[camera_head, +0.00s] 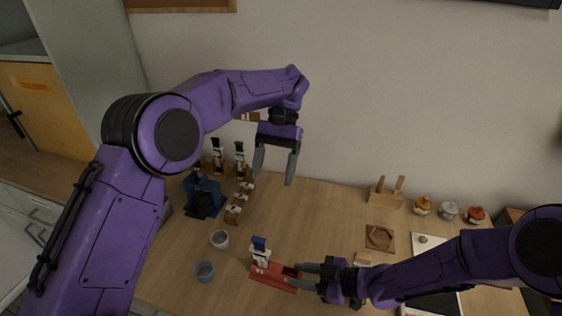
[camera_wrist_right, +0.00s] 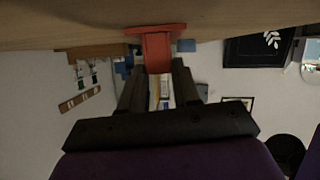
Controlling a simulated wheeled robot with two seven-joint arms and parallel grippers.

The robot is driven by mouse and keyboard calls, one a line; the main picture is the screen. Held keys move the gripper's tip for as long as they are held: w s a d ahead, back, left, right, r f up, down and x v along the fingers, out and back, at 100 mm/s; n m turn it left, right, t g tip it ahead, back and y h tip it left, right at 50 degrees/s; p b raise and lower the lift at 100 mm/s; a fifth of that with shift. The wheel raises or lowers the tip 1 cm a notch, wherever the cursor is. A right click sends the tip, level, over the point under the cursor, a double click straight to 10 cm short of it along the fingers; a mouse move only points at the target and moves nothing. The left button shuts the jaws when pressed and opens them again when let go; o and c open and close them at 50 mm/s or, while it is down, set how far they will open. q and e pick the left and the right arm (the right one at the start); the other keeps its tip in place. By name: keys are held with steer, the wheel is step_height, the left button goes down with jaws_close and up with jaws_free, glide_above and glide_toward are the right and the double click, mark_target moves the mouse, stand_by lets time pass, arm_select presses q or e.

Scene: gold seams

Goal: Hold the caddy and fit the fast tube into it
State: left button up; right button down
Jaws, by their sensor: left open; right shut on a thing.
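The red caddy (camera_head: 273,276) is on the table at the front middle. My right gripper (camera_head: 309,276) is shut on its right end; the caddy (camera_wrist_right: 158,50) also shows between the fingers in the right wrist view. A white tube with a blue cap (camera_head: 260,248) stands upright at the caddy's left end; I cannot tell whether it is in it or behind it. A black-capped tube (camera_head: 217,155) and a green-capped tube (camera_head: 239,158) stand at the back left. No readable label shows which is the fast tube. My left gripper (camera_head: 274,177) is open and empty, above the back of the table.
A dark blue device (camera_head: 203,195) and a wooden rack with small white items (camera_head: 233,214) stand at left. A pale bowl (camera_head: 220,240) and a grey bowl (camera_head: 205,271) are left of the caddy. The table's middle is clear.

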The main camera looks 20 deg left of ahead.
steer(key=c, duration=0.7)
jaws_free()
steer(key=shift+f, duration=0.1)
steer(key=shift+c, duration=0.2)
steer(key=shift+d, duration=0.1)
